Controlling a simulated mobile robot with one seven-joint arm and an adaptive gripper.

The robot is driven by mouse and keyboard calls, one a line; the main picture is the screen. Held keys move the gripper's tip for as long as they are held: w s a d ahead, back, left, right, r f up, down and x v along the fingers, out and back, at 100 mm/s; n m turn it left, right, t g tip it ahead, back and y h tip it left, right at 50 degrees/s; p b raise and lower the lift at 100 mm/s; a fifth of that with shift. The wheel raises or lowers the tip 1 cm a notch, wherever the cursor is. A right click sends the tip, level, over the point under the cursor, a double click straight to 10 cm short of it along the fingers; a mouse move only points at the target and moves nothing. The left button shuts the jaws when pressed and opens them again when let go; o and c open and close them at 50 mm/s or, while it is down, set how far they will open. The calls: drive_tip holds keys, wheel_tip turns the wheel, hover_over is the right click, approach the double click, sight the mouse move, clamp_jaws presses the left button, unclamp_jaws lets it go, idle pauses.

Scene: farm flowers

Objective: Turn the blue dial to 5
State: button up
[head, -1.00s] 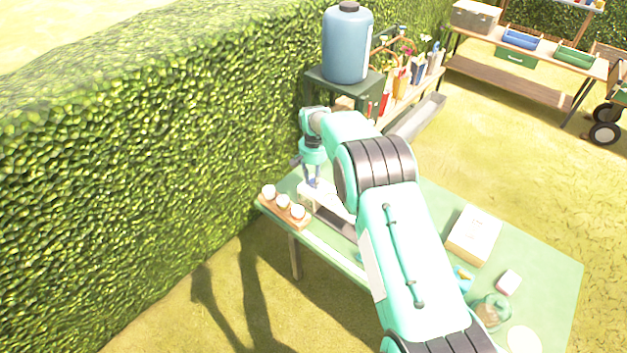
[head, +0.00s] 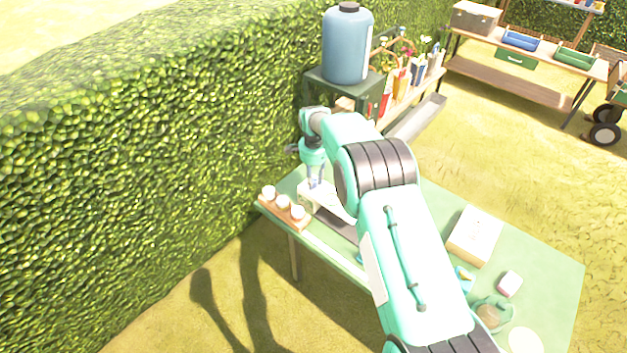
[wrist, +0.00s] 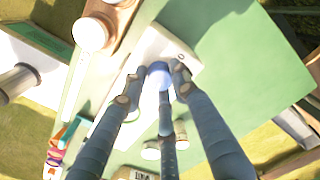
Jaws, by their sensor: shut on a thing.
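The blue dial (wrist: 158,71) sits on top of a white box (wrist: 150,48) on the green table. In the wrist view my gripper (wrist: 160,76) is shut on the dial, with its fingers around it. Its pointer and most markings are hidden or too small to read; one small dark mark shows on the box near the right finger. In the head view my gripper (head: 316,184) points down at the white box (head: 308,198), which my arm partly covers. The dial is hidden there.
A wooden holder (head: 283,214) with several white round pieces stands beside the box, close to the hedge (head: 130,150). The green table (head: 540,270) also carries a cream box (head: 474,236) and a glass jar (head: 490,316). A blue barrel (head: 346,45) stands behind.

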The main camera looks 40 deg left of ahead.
sight(314, 181)
drive_tip(key=shift+m, duration=0.3)
drive_tip(key=o, duration=1.1)
drive_tip(key=shift+o, duration=0.2)
drive_tip(key=shift+r, duration=0.15)
wheel_tip(314, 181, up, 12)
idle(0.5)
